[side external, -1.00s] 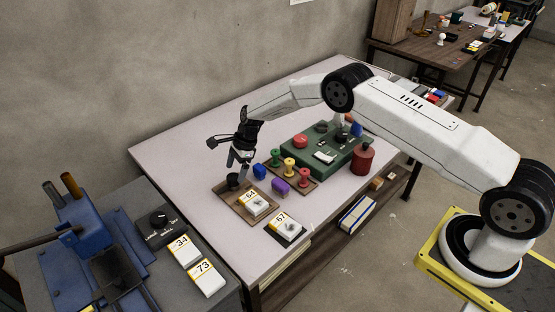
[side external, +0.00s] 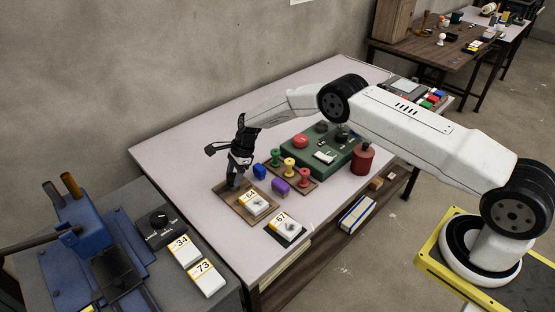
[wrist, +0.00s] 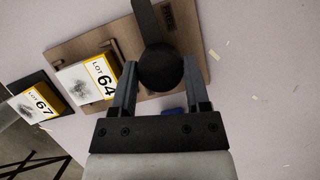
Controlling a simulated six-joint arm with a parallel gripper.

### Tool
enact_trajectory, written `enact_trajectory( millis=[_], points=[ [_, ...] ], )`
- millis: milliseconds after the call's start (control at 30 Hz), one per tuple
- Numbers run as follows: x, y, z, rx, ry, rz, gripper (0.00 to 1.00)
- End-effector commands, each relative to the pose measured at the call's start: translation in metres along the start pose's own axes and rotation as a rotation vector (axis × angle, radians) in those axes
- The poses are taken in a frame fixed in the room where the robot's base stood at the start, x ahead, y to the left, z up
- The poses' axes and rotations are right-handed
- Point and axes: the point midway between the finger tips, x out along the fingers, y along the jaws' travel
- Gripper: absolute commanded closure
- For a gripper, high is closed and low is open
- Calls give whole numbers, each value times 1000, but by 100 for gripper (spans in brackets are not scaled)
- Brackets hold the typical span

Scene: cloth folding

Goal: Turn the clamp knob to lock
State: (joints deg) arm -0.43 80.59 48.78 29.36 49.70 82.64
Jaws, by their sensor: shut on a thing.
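The clamp knob (wrist: 160,68) is black, with a round body and a long bar-like arm, and stands on a wooden board (wrist: 195,66). A white and yellow block marked LOT 64 (wrist: 88,82) sits on the same board. My gripper (wrist: 162,75) has a finger on each side of the knob's round body and is shut on it. In the side view my gripper (side external: 237,182) points down at the board's far left end, and its fingers mostly hide the knob.
A block marked 67 (side external: 287,226) stands on a dark base near the front edge. A blue piece (side external: 259,172), a purple piece (side external: 281,187) and a tray of coloured spools (side external: 289,167) are close to the right. The table's left part (side external: 175,160) is clear.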

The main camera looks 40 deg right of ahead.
Motion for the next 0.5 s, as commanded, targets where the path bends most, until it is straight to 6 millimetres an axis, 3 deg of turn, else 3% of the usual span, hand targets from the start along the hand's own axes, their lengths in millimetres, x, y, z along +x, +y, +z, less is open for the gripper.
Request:
enact_trajectory(
  millis=[500],
  points=[
    [0,-1,-1,-102,-1,44,98]
  ],
)
